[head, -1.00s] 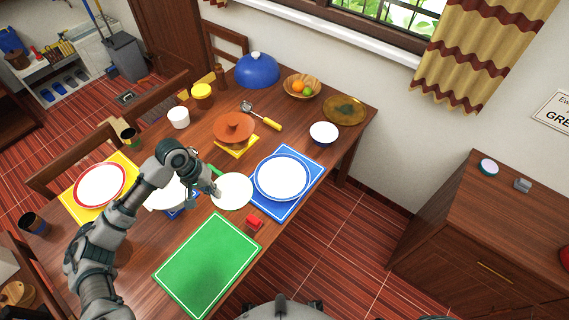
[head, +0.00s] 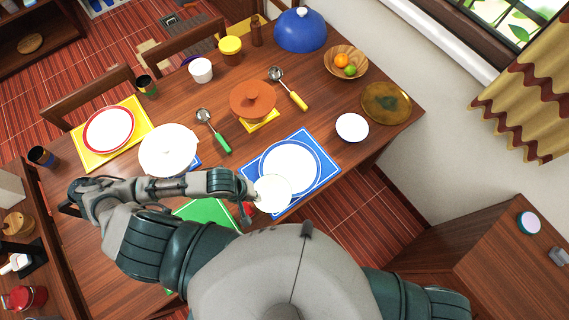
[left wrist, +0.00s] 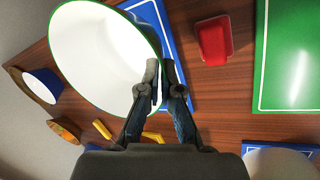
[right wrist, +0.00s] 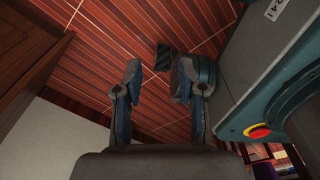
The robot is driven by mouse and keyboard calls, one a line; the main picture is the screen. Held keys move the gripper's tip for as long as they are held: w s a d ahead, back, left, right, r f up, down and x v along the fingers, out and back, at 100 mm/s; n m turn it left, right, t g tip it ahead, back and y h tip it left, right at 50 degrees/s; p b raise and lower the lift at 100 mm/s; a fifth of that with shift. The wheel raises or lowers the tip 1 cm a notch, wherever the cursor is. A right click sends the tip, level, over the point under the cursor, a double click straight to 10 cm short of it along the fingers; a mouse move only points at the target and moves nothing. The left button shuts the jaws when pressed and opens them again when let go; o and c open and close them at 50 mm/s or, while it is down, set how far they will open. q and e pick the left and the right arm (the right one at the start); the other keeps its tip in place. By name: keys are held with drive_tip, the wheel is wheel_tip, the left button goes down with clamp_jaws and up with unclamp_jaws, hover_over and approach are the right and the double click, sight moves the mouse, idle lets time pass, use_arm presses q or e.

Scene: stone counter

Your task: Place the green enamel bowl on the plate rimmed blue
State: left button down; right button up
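The green enamel bowl (head: 272,194), white inside with a green rim, hangs from my left gripper (head: 250,192). In the left wrist view the two fingers (left wrist: 158,88) pinch the wall of the bowl (left wrist: 100,52) at its rim, and the bowl looks tilted. The plate rimmed blue (head: 290,167) lies on a blue mat (head: 325,150). In the head view the bowl overlaps the plate's lower left edge; its height above it is hard to tell. My right gripper (right wrist: 158,85) is open and empty over the floor, outside the head view.
A white bowl (head: 352,128), an orange lidded pot (head: 252,101) and a ladle with a green handle (head: 213,131) stand around the plate.

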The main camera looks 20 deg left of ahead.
sight(263, 190)
use_arm(q)
drive_tip(key=w, duration=0.3)
drive_tip(key=shift+w+f, duration=0.1)
drive_tip(key=shift+w, duration=0.2)
drive_tip(key=w, duration=0.8)
drive_tip(key=w+f, duration=0.1)
drive_tip(key=w, duration=0.3)
drive_tip(key=shift+d, duration=0.35)
drive_tip(key=shift+w+a+f, duration=0.1)
drive_tip(key=shift+a+f, duration=0.05)
drive_tip(key=shift+a, duration=0.15)
drive_tip(key=f, duration=0.3)
drive_tip(key=shift+a+f+b, duration=0.15)
drive_tip(key=shift+a+b, duration=0.2)
drive_tip(key=shift+a, duration=0.05)
drive_tip(key=shift+d+f, duration=0.1)
drive_tip(key=shift+d, duration=0.4)
drive_tip(key=shift+d+f, duration=0.1)
drive_tip(key=shift+d, duration=0.1)
drive_tip(key=c, duration=1.6)
unclamp_jaws()
drive_tip(key=shift+o, duration=1.4)
drive_tip(key=shift+a, duration=0.4)
drive_tip(key=shift+f, duration=0.1)
drive_tip(key=p+v, duration=0.1)
drive_tip(key=v, duration=1.1)
drive_tip(key=shift+r, duration=0.3)
use_arm(e)
drive_tip(key=shift+w+d+r, duration=0.4)
drive_tip(key=shift+w+d, duration=0.15)
